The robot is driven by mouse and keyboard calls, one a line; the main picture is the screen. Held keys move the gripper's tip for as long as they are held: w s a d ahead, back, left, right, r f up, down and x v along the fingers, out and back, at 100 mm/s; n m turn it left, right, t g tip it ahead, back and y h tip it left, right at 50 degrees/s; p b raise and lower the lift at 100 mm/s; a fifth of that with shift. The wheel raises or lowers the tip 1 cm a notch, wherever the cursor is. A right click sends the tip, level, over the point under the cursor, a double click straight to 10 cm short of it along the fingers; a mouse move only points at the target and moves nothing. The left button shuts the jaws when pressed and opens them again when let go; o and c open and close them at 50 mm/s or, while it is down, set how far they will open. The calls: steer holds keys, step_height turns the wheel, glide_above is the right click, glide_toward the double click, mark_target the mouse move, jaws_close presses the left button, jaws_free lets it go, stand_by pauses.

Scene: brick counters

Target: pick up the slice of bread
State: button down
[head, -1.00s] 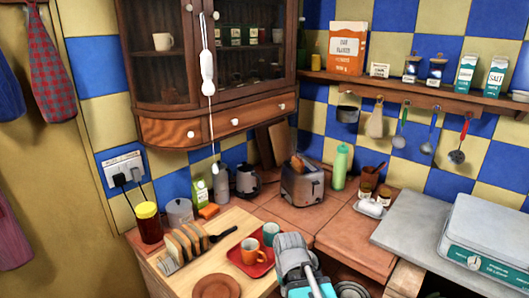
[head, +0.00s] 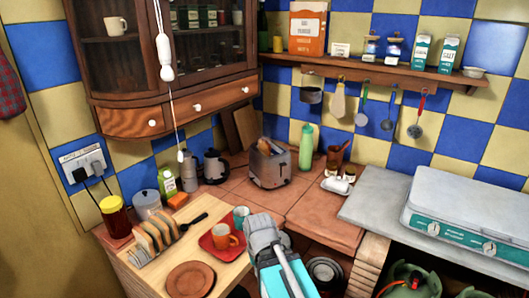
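Several slices of bread (head: 157,233) stand upright in a rack on the wooden board (head: 217,272) at the counter's left. Another slice of bread (head: 265,146) sticks up out of the silver toaster (head: 270,168) farther back. I cannot tell which slice the task means.
A brown plate (head: 190,280) lies in front. A green bottle (head: 306,147) stands right of the toaster. A pull cord (head: 165,57) hangs before the cabinet. The tiled counter before the toaster is fairly clear.

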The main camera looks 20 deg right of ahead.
step_height(320, 180, up, 17)
steer(key=p, duration=1.7)
